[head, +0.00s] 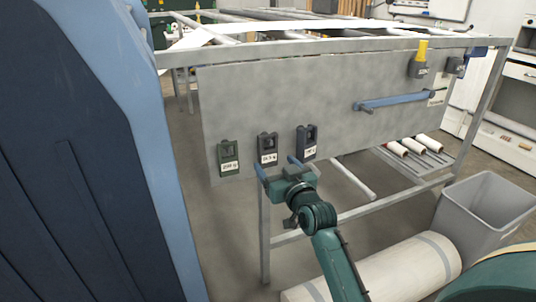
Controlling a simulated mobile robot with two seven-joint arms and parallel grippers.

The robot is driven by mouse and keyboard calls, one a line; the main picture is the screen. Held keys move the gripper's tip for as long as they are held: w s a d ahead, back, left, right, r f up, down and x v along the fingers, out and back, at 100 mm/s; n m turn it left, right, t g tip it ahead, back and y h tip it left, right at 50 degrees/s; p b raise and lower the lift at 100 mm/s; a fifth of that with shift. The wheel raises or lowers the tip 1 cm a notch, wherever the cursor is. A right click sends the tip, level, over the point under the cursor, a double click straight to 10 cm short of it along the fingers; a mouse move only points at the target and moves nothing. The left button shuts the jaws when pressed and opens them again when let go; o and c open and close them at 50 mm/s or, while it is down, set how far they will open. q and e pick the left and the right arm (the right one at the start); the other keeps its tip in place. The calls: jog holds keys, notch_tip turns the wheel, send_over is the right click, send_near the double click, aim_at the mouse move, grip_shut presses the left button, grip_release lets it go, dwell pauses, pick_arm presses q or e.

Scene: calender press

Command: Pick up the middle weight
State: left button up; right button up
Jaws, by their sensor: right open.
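Three weights are on the lower left part of the grey metal panel (300,95), each with a white label. My right gripper (278,167) is open and empty. Its two blue fingers point up at the panel, just below the middle weight, with one fingertip to the lower left and one to the lower right. I cannot tell whether they touch it. My left gripper is not in view.
A blue lever (395,101) and a grey block with a yellow top (418,69) are on the panel's right side. A big blue machine side (90,150) fills the left.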

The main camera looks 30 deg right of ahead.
aim_at(270, 150)
jog(key=w, duration=0.3)
jog(key=w+d, duration=0.1)
jog(key=w, duration=0.1)
jog(key=shift+w+b, duration=0.3)
jog(key=shift+w, duration=0.05)
jog(key=c, duration=1.4)
jog(key=shift+r, duration=0.1)
jog(key=shift+c, duration=0.2)
jog(key=shift+r, duration=0.1)
jog(key=shift+r, duration=0.6)
jog(key=s+a+p, duration=0.1)
jog(key=s, duration=1.7)
